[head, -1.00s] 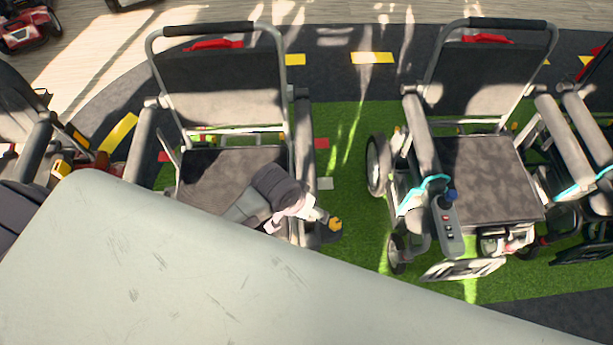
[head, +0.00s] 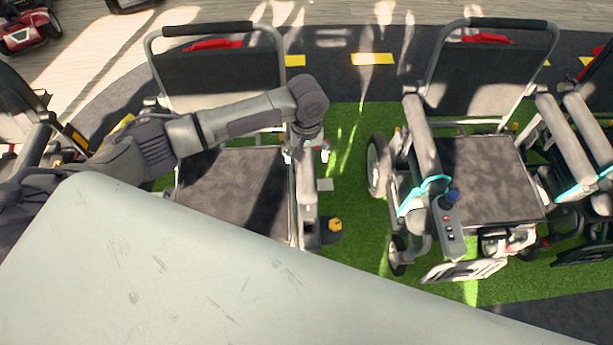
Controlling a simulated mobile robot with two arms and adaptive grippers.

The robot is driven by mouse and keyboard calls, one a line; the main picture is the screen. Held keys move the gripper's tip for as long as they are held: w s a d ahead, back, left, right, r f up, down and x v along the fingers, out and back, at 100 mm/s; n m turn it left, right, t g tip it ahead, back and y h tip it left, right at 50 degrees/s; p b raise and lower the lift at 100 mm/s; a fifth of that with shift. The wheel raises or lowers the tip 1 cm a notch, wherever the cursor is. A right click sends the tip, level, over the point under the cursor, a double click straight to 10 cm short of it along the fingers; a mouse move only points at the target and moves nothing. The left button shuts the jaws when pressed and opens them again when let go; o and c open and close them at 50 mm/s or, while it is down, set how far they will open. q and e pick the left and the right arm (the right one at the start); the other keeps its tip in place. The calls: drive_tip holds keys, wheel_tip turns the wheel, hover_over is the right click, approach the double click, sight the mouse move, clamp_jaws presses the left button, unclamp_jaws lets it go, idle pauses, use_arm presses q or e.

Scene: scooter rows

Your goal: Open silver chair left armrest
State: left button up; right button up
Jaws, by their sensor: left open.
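The silver chair (head: 236,195), a wheelchair with a silver tube frame and dark seat and back, stands left of centre, facing me. My left arm reaches across the seat from the left. My left gripper (head: 306,152) is open and points down over the rear part of this armrest; the wrist hides that part. I cannot tell whether the fingers touch it. My right gripper is not in view.
A second wheelchair (head: 488,185) with a joystick control (head: 447,222) stands to the right, with more chairs beyond it. Another chair (head: 28,115) is at the left edge. A strip of green turf (head: 345,160) separates the two middle chairs.

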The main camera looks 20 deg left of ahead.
sight(306, 174)
use_arm(q)
wheel_tip(306, 174, down, 12)
drive_tip(key=shift+b, duration=0.35)
drive_tip(key=c, duration=1.6)
drive_tip(key=shift+r, duration=0.1)
